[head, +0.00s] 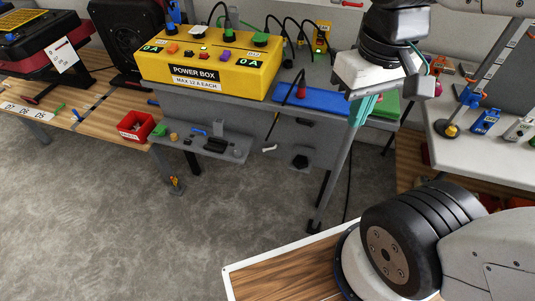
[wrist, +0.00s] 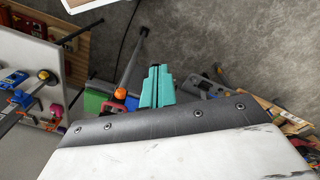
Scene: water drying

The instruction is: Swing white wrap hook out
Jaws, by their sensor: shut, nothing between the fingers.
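A small white piece (head: 269,149), which looks like the white wrap hook, is on the grey panel (head: 285,135) below the front edge of the power box bench. It is too small to tell how far it is turned. My gripper (head: 362,110) has teal fingers pointing down, to the right of and nearer than the white piece. The fingers are together and empty, well apart from the white piece. They also show in the wrist view (wrist: 157,86). I cannot make out the white piece in the wrist view.
A yellow power box (head: 208,62) with cables stands on the bench. A blue mat (head: 312,99) lies to its right. A grey shelf (head: 215,145) with small parts is below. A red bin (head: 136,126) is at left. Open floor lies in front.

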